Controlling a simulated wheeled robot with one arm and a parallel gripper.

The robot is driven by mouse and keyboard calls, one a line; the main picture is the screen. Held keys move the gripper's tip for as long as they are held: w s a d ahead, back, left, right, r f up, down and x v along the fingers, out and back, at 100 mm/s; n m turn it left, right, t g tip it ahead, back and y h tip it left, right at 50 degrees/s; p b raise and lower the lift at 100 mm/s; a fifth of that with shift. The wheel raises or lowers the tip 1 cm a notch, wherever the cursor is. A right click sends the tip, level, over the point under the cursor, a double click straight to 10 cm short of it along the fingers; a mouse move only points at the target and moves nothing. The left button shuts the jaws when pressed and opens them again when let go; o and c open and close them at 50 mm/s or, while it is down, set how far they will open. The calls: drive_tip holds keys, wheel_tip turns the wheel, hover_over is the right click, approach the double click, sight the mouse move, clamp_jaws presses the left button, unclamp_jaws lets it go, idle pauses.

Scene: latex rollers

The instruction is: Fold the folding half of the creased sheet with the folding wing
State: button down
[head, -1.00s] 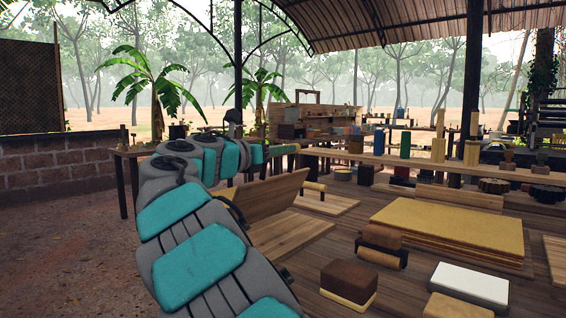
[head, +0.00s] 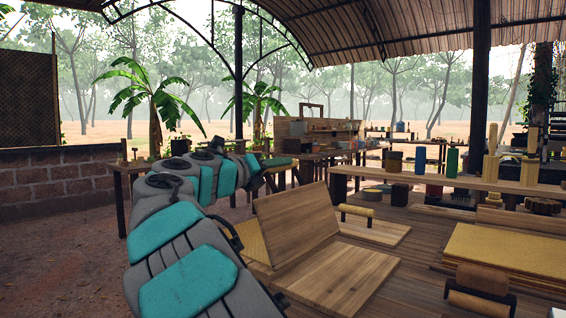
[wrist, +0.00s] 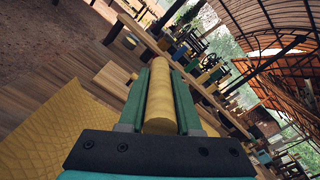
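The folding wing (head: 296,223) is a wooden panel standing tilted up at the back edge of a flat wooden board (head: 345,280). A yellow cross-hatched sheet (head: 251,240) shows at the wing's left edge, mostly hidden behind the wing and my arm. In the wrist view, that sheet (wrist: 45,140) spreads at lower left. My gripper (head: 283,161) is behind and above the wing, at the end of my teal arm. In the wrist view, the gripper's green fingers (wrist: 159,95) are shut on a tan cylinder (wrist: 160,90), like a handle. Where it joins the wing is hidden.
A wooden roller (head: 357,211) lies on a board right of the wing. Shelves with bottles and blocks (head: 470,180) stand behind. The dirt floor at left is clear.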

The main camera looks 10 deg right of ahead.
drive_tip(key=shift+w+a+f, duration=0.7)
drive_tip(key=shift+w, duration=0.25)
drive_tip(key=c, duration=0.6)
unclamp_jaws()
drive_tip(key=shift+r, duration=0.1)
drive_tip(key=shift+s+a, duration=0.1)
drive_tip(key=v, duration=0.7)
drive_tip(key=shift+a, duration=0.25)
drive_tip(key=shift+s, duration=0.15)
